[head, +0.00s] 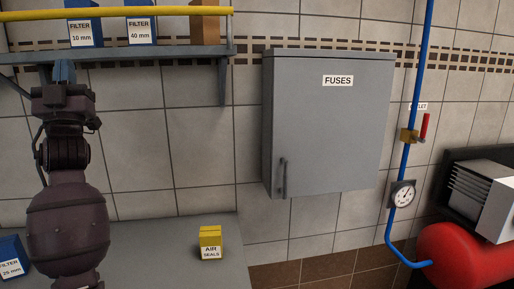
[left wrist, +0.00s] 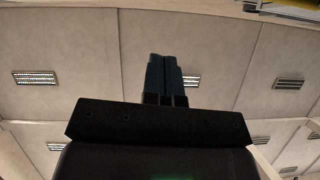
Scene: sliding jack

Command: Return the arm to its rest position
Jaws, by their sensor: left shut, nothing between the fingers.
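My left arm rises at the left of the head view, with the left gripper (head: 64,72) at its top, pointing up just in front of the shelf edge. In the left wrist view the two blue fingers of the left gripper (left wrist: 166,76) are together and hold nothing. They point up toward the ceiling. My right gripper is in neither view.
A grey shelf (head: 160,52) with filter boxes (head: 140,28) is close to the left gripper. Below are a grey table (head: 160,260) and a yellow air seals box (head: 211,242). A closed fuse cabinet (head: 330,125), blue pipe (head: 416,90) and red tank (head: 470,255) are to the right.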

